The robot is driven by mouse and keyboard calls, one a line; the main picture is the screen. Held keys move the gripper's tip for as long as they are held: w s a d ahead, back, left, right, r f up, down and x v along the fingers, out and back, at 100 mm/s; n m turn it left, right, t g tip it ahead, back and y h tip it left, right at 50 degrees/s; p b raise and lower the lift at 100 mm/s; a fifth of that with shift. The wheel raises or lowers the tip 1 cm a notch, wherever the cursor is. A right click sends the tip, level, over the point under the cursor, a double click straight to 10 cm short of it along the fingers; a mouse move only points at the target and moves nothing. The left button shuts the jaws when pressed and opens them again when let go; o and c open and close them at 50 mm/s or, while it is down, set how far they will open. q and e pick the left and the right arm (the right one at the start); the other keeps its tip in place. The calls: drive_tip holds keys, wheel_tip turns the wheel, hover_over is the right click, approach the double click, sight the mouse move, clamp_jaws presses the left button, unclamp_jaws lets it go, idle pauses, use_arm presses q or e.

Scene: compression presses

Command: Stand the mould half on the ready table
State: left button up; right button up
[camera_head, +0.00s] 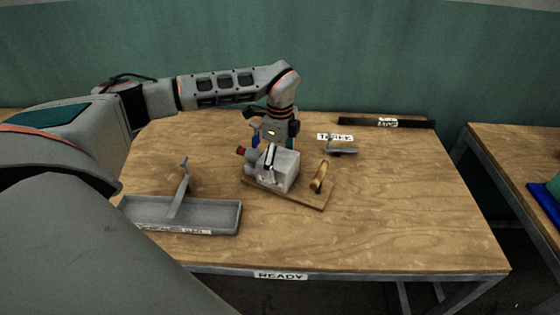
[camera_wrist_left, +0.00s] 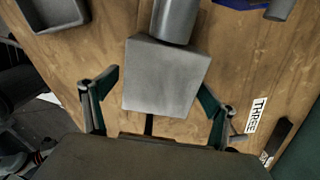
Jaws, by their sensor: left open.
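A grey block, which looks like the mould half (camera_head: 285,172), sits near the middle of the table marked READY (camera_head: 420,225). My left gripper (camera_head: 268,146) hangs over the block's far side in the head view, open. In the left wrist view the grey block (camera_wrist_left: 165,78) lies between the two spread fingers of the left gripper (camera_wrist_left: 158,92). A gap shows beside the fingers; contact cannot be told. A grey cylinder (camera_wrist_left: 175,18) adjoins the block there. My right gripper is in neither view.
A wooden board (camera_head: 308,198) with a wooden handle (camera_head: 320,176) is at the block. A grey tray (camera_head: 225,216) stands front left. A small grey piece (camera_head: 342,152) lies by the THREE label (camera_head: 334,137). A black bar (camera_head: 415,124) lies at the back. The table's right side is clear.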

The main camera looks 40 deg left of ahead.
use_arm(q)
wheel_tip(320, 180, up, 12)
drive_tip(key=b, duration=0.1)
idle(0.5)
idle(0.5)
